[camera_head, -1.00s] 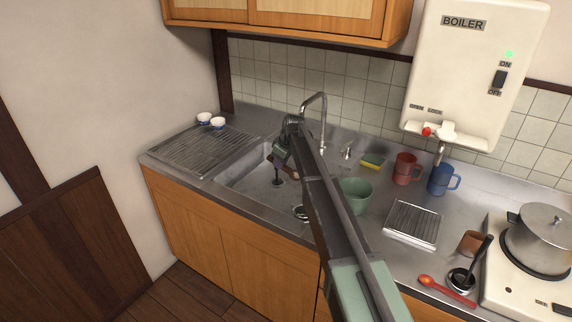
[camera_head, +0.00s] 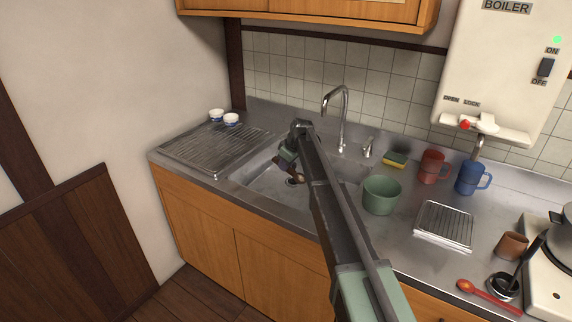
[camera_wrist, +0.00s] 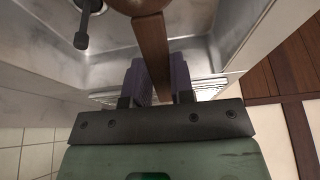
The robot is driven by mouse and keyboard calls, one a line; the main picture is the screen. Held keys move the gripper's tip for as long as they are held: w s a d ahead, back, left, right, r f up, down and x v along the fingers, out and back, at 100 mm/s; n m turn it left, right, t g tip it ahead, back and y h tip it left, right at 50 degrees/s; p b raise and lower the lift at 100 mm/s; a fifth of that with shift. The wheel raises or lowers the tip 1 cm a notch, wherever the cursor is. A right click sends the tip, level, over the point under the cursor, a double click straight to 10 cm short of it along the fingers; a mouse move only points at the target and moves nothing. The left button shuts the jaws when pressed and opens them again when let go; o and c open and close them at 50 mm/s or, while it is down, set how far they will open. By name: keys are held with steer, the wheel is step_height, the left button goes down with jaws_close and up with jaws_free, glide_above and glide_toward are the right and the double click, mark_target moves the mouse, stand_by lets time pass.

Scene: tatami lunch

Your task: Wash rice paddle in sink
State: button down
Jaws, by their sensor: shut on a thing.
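My gripper (camera_wrist: 158,80) is shut on the brown wooden handle of the rice paddle (camera_wrist: 151,50) in the wrist view. The handle stands between the two purple-grey finger pads; the paddle's rounded end is cut off at the top edge. In the head view my gripper (camera_head: 286,162) is over the steel sink (camera_head: 250,180), and the paddle is small and largely hidden there. The metal faucet (camera_head: 343,120) arches up behind the sink, to the right of my gripper. I see no water running. My arm hides the sink's right part.
A green bowl (camera_head: 381,196) stands right of the sink. A sponge (camera_head: 395,160), a red mug (camera_head: 432,167) and a blue mug (camera_head: 472,178) are behind it. A metal rack (camera_head: 445,225) lies on the counter. The drainboard (camera_head: 212,150) at left is bare, with two small cups (camera_head: 223,117) behind.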

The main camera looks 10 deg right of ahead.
step_height(320, 180, down, 15)
steer(key=b, duration=1.4)
steer(key=shift+w+a, duration=0.4)
steer(key=shift+a, duration=0.1)
steer(key=shift+s+d, duration=0.1)
steer(key=shift+s+d, duration=0.3)
steer(key=shift+d, duration=0.1)
steer(key=shift+r, duration=0.1)
